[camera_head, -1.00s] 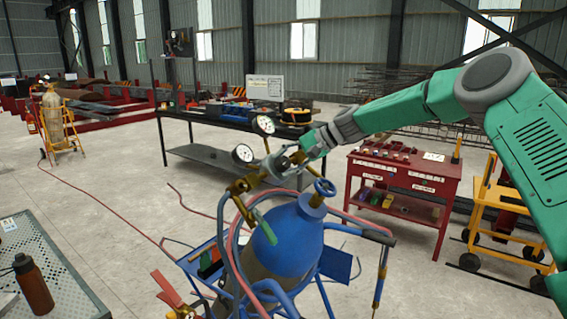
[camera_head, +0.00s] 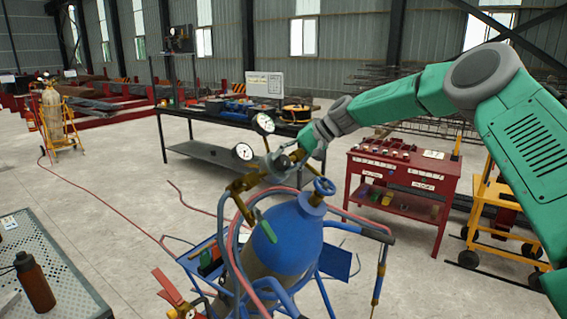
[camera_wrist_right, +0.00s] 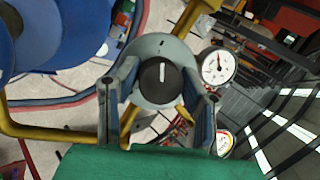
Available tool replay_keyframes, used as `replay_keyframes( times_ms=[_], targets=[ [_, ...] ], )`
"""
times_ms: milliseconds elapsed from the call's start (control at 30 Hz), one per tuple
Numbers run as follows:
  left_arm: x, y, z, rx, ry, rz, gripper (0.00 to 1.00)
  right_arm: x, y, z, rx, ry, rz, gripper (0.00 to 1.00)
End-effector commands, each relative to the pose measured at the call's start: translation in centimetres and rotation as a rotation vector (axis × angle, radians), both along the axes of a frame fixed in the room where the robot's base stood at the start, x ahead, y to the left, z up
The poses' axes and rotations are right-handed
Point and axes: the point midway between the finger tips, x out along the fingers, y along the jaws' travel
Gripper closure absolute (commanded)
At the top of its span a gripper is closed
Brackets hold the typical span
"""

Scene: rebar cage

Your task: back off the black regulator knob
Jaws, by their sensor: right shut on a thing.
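The black regulator knob (camera_wrist_right: 152,84), with a white line on its face, sits in front of the round grey regulator body (camera_wrist_right: 163,48) in the right wrist view. My right gripper (camera_wrist_right: 158,92) has one finger on each side of it and is shut on it. In the head view my right gripper (camera_head: 291,159) is at the brass regulator, above the blue cylinder (camera_head: 287,240); the knob is hard to make out there. Two white-faced gauges stand by the regulator, the upper (camera_head: 263,124) and the lower (camera_head: 243,152). My left gripper is not in view.
Red and blue hoses (camera_head: 228,230) loop around the cylinder. The blue valve handwheel (camera_head: 324,187) is close to the right of my gripper. A black workbench (camera_head: 205,155) and a red tool cart (camera_head: 400,178) stand behind. A perforated table (camera_head: 62,268) with a brown bottle (camera_head: 35,284) is at left.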

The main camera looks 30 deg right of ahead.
Motion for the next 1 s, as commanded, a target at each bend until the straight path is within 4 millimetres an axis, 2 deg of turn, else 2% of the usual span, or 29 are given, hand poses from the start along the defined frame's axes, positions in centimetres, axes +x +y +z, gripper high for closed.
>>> replay_keyframes(
  times_ms=[167, 200, 233, 533, 667, 1000],
  targets=[
    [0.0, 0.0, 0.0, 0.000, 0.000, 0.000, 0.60, 0.0, -0.2, -0.1, -0.004, 0.000, -0.003, 0.93],
    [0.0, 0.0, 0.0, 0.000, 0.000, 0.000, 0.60, 0.0, -0.2, -0.1, -0.004, 0.000, -0.003, 0.50],
    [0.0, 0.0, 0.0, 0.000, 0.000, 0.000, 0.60, 0.0, -0.2, -0.1, -0.004, 0.000, -0.003, 0.44],
    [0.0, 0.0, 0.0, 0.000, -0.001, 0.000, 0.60, -0.1, -0.1, 0.1, -0.001, -0.002, -0.002, 0.44],
    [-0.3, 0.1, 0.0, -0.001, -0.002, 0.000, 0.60, -0.5, -0.4, 0.9, -0.002, -0.005, -0.002, 0.44],
    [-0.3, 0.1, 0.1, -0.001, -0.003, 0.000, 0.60, -3.9, -4.5, 5.1, 0.000, -0.004, -0.004, 0.44]
  ],
)
